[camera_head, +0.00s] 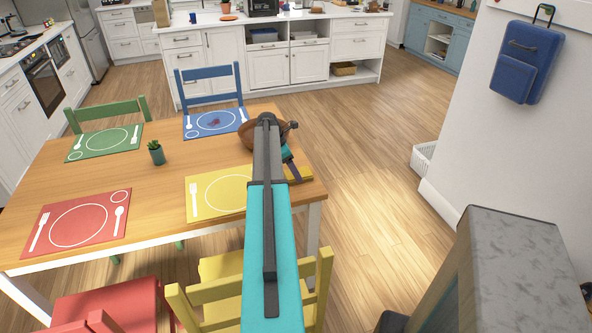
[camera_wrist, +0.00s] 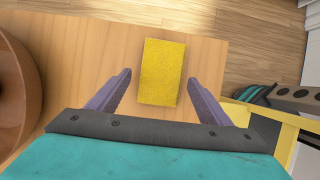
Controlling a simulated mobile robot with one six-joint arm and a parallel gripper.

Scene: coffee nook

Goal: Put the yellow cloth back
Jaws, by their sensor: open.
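The yellow cloth (camera_wrist: 161,72) is a small flat rectangle lying on the wooden table near its edge in the wrist view. My gripper (camera_wrist: 161,84) is open, with one finger on each side of the cloth in the picture and nothing held. I cannot tell how high the fingers are above the table. In the head view my arm hides most of the gripper.
A brown bowl (camera_head: 251,134) stands on the table (camera_head: 140,185) near the cloth; its side shows in the wrist view (camera_wrist: 12,95). Red (camera_head: 75,225), green (camera_head: 104,142), blue (camera_head: 213,123) and yellow (camera_head: 217,195) placemats and a small plant (camera_head: 156,152) lie left.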

